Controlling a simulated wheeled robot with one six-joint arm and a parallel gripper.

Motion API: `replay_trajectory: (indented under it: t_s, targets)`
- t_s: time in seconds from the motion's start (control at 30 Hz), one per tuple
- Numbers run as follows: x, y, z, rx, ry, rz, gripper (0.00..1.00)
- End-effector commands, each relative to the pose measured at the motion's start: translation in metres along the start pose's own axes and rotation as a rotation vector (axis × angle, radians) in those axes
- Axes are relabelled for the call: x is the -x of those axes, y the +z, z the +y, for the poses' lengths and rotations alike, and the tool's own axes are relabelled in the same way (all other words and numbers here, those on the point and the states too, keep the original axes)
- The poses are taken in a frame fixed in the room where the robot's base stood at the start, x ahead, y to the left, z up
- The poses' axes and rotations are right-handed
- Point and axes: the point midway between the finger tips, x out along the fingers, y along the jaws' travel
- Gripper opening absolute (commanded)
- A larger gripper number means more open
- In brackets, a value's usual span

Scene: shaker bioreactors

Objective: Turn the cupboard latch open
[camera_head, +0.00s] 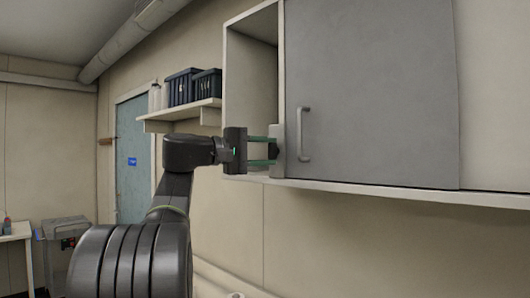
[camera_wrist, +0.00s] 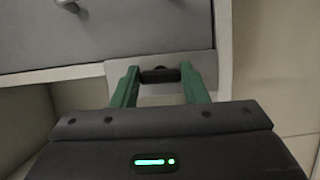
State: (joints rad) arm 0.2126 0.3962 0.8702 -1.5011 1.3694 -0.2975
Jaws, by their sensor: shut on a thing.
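The cupboard latch is a small dark knob (camera_wrist: 160,75) on a light grey plate (camera_wrist: 205,62) at the lower edge of the cupboard. In the head view the latch (camera_head: 275,151) sits just left of the grey door's lower left edge. My gripper (camera_head: 270,150) reaches it from the left, its two green fingers one above the other. In the wrist view the fingers of my gripper (camera_wrist: 160,72) stand on both sides of the knob and are shut on it. The fingers partly hide the latch, and its turn angle is hard to tell.
The grey cupboard door (camera_head: 375,90) has a vertical bar handle (camera_head: 303,133) close to the right of my gripper. The cupboard's left section (camera_head: 250,85) is open. A wall shelf (camera_head: 182,114) with dark bins (camera_head: 183,87) is behind my arm. Free space lies below the cupboard.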

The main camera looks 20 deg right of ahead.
Motion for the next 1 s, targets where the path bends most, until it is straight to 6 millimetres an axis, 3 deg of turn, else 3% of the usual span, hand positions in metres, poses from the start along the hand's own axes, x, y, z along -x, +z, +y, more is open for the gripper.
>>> replay_trajectory:
  t_s: [0.07, 0.1, 0.2, 0.5, 0.63, 1.0]
  targets:
    - [0.0, 0.0, -0.002, 0.0, -0.003, -0.002, 0.17]
    - [0.0, 0.0, -0.002, 0.0, -0.004, -0.002, 0.42]
    - [0.0, 0.0, -0.002, 0.0, -0.003, -0.001, 0.61]
    - [0.001, 0.0, -0.001, 0.0, -0.001, 0.0, 0.62]
    - [0.011, 0.0, -0.001, 0.0, -0.001, 0.001, 0.62]
    - [0.088, -0.001, -0.003, 0.0, -0.002, 0.005, 0.62]
